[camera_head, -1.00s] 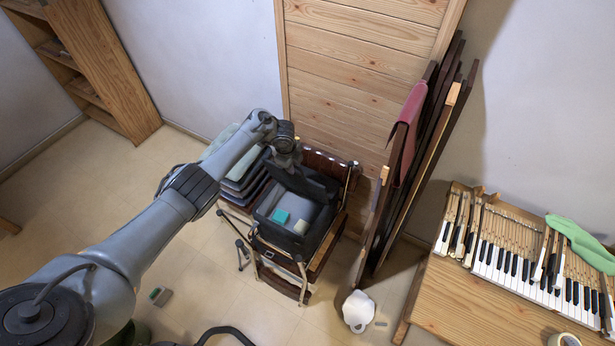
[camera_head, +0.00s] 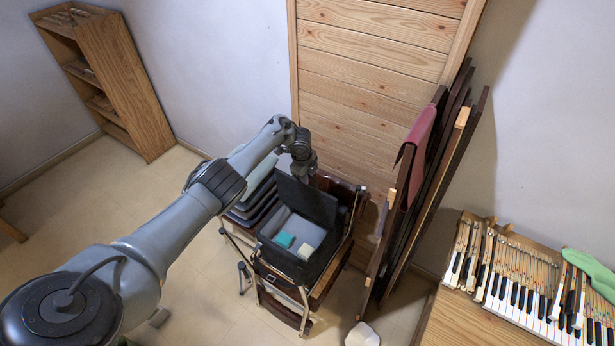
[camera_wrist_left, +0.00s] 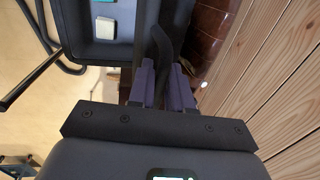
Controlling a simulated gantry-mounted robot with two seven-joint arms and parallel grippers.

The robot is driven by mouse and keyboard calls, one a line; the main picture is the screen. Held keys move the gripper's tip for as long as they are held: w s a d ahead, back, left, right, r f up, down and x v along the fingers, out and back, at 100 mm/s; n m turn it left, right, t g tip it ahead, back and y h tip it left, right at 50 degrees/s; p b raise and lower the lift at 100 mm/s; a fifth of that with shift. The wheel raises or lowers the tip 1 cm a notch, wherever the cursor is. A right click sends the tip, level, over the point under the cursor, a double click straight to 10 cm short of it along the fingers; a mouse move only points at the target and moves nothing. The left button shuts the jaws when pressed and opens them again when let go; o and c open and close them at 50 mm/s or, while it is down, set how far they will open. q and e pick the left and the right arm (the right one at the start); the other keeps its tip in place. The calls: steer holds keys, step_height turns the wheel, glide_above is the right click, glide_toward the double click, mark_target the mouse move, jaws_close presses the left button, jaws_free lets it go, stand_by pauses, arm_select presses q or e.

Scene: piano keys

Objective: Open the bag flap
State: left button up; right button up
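The black bag (camera_head: 290,262) sits on top of a stack of folding chairs. Its flap (camera_head: 306,203) stands raised along the far side, and the grey inside is exposed. My left gripper (camera_head: 305,175) is at the flap's top edge. In the left wrist view its fingers (camera_wrist_left: 163,88) close around the dark flap edge. The fingertips are partly hidden in the head view. My right gripper is not in view.
Dark folded panels with a red cloth (camera_head: 418,145) lean on the wall right of the bag. A wooden panel (camera_head: 375,60) stands behind it. Folded chairs (camera_head: 255,195) are stacked close left. Piano keys (camera_head: 530,300) lie at right.

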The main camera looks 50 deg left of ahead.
arm_select(q)
steer(key=shift+o, duration=0.9)
steer(key=shift+r, duration=0.15)
steer(key=shift+r, duration=0.35)
step_height(320, 180, up, 10)
steer(key=s+p, duration=0.2)
steer(key=shift+d+f, duration=0.15)
steer(key=shift+d, duration=0.15)
